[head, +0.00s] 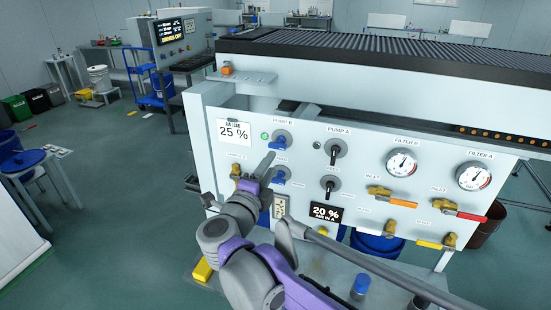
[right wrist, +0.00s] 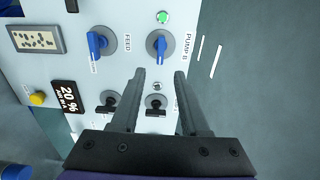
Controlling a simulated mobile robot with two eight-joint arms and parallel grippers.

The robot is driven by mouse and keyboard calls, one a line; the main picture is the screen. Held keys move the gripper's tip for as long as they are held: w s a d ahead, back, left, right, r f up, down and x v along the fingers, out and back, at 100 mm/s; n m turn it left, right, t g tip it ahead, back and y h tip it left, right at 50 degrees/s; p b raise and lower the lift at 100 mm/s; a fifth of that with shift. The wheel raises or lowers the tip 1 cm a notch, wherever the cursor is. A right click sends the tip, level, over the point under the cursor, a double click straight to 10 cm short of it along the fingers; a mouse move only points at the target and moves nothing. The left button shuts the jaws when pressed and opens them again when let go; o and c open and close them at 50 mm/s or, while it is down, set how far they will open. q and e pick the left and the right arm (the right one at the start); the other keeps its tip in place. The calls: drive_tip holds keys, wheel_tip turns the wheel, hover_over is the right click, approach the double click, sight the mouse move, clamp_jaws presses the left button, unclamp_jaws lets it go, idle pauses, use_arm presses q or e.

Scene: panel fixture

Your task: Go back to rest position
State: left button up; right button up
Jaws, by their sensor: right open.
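My right gripper (head: 265,166) is in front of the white panel (head: 365,180) in the head view, near the blue PUMP B knob (head: 279,142) and the blue FEED knob (head: 281,175) below it. In the right wrist view my right gripper (right wrist: 159,75) is open with nothing between its fingers. The PUMP B knob (right wrist: 159,45) lies beyond the fingertips and the blue FEED knob (right wrist: 97,44) to their left. No contact with either knob shows. A green light (right wrist: 162,17) is lit by PUMP B. My left gripper is not in view.
The panel also carries black PUMP A (head: 335,151) and FEED knobs, two gauges (head: 402,163), and yellow-bodied valves (head: 400,202) on the right. A small shelf (head: 240,77) juts out at its upper left. The floor (head: 120,200) left of the panel is largely clear.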

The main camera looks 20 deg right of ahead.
drive_tip(key=shift+s+a, duration=0.4)
drive_tip(key=shift+s, duration=0.15)
drive_tip(key=s+a+f+n+y+p, duration=0.15)
drive_tip(key=s+f+n+y, duration=0.25)
drive_tip(key=n+y, duration=0.45)
drive_tip(key=s+a+f+n+y, duration=0.3)
drive_tip(key=s+f+n+y, duration=0.15)
drive_tip(key=n, duration=0.75)
drive_tip(key=s+d+f+n+g+h, duration=0.1)
drive_tip(key=s+d+f+g, duration=0.3)
drive_tip(key=s+f, duration=0.5)
drive_tip(key=s+d+f+n+g+h, duration=0.2)
drive_tip(key=s+d+f+g, duration=0.3)
drive_tip(key=s+f, duration=0.3)
drive_tip(key=shift+s+d+f+n+g+p, duration=0.3)
drive_tip(key=shift+s+d+f+n+p, duration=0.15)
drive_tip(key=shift+n, duration=0.3)
